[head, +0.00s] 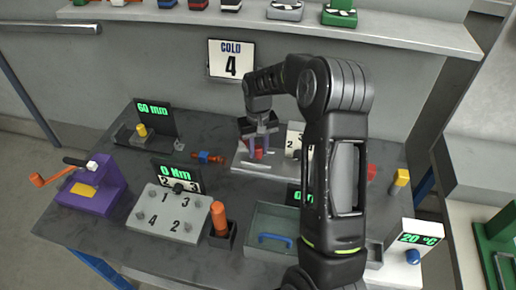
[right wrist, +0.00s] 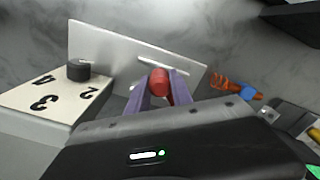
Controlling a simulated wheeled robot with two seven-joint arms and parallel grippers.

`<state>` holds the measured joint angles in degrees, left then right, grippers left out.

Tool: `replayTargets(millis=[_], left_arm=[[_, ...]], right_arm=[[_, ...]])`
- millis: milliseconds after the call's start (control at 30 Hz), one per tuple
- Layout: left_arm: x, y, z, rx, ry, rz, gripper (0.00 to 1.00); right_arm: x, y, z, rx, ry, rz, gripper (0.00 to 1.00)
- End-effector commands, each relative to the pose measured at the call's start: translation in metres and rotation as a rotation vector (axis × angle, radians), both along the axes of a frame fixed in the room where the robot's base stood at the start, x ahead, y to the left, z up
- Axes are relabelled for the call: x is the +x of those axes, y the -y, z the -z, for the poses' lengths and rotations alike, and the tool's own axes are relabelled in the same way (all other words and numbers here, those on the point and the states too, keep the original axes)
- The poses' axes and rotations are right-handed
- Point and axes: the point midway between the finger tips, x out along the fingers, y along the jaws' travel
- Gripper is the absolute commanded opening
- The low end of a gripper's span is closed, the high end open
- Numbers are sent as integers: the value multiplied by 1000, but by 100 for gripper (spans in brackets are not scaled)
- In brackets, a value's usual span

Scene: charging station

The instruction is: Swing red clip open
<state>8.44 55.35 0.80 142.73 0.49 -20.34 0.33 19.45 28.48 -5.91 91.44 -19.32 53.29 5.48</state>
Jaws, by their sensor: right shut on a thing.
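My right gripper (head: 258,143) reaches down over a light metal plate (head: 237,163) near the back middle of the table. Its purple fingers are shut on the red clip (head: 258,154), one on each side. In the right wrist view the clip (right wrist: 158,84) shows as a rounded red piece between the fingers, in front of the plate (right wrist: 98,45). The clip's lower part and hinge are hidden by the fingers. My left gripper is not in view.
A numbered box with a black knob (right wrist: 78,69) stands beside the plate. An orange and blue piece (head: 208,157) lies on its other side. A purple crank device (head: 93,188), numbered panel (head: 168,212) and grey tray (head: 262,221) stand nearer the front.

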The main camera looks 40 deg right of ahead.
Motion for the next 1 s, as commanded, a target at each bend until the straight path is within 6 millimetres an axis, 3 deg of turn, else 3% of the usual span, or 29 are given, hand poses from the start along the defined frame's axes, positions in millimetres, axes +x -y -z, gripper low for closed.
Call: replayTargets(millis=[100, 1000], left_arm=[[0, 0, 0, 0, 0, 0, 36], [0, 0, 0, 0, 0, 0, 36]], right_arm=[[0, 0, 0, 0, 0, 0, 0], [0, 0, -1, 0, 1, 0, 0]])
